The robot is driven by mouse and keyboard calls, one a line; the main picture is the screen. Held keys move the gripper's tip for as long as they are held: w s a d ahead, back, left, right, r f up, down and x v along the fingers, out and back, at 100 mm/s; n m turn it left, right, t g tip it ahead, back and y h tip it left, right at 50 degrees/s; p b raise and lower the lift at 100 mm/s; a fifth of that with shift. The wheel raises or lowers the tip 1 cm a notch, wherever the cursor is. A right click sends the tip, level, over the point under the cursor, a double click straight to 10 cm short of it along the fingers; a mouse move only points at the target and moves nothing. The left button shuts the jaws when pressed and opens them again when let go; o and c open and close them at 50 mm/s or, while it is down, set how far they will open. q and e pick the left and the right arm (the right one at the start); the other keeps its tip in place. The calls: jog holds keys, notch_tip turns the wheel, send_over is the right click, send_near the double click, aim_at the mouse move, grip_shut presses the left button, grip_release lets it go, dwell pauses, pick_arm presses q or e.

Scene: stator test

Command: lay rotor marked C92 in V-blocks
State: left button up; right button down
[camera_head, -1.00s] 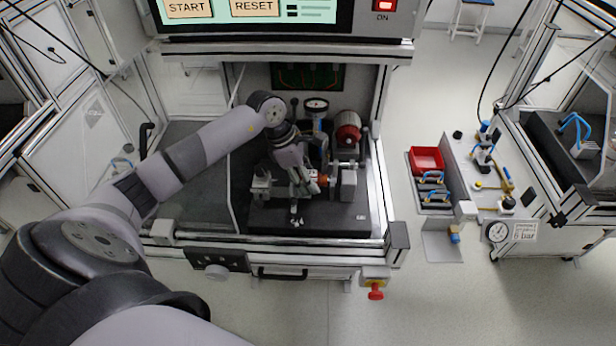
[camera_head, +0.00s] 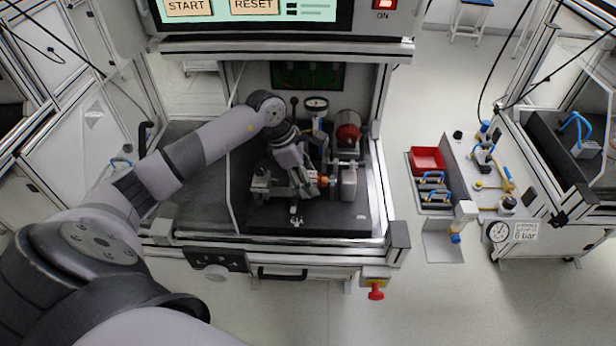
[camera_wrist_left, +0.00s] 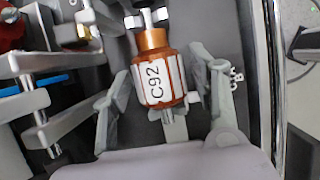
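The rotor marked C92 (camera_wrist_left: 152,82), a copper-and-white cylinder with a steel shaft, lies between my left gripper's fingers in the left wrist view. Its shaft ends are at a forked metal support (camera_wrist_left: 146,19) at the top and another support (camera_wrist_left: 175,124) below, which look like the V-blocks. Whether the shaft is fully seated I cannot tell. My left gripper (camera_wrist_left: 162,78) has a finger on each side of the rotor, with narrow gaps visible, and looks open. In the head view the left gripper (camera_head: 304,184) is low over the fixture, and the orange end of the rotor shows beside it. My right gripper is out of view.
A dark base plate (camera_head: 335,222) carries the fixture inside the test cell. A red motor-like part (camera_head: 347,134) and a dial gauge (camera_head: 316,104) stand behind. A grey block (camera_head: 349,182) is close on the right. Side frame posts bound the cell.

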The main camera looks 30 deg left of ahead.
pick_arm(q)
jog(key=shift+o, duration=0.7)
jog(key=shift+f, duration=0.1)
jog(key=v, duration=1.2)
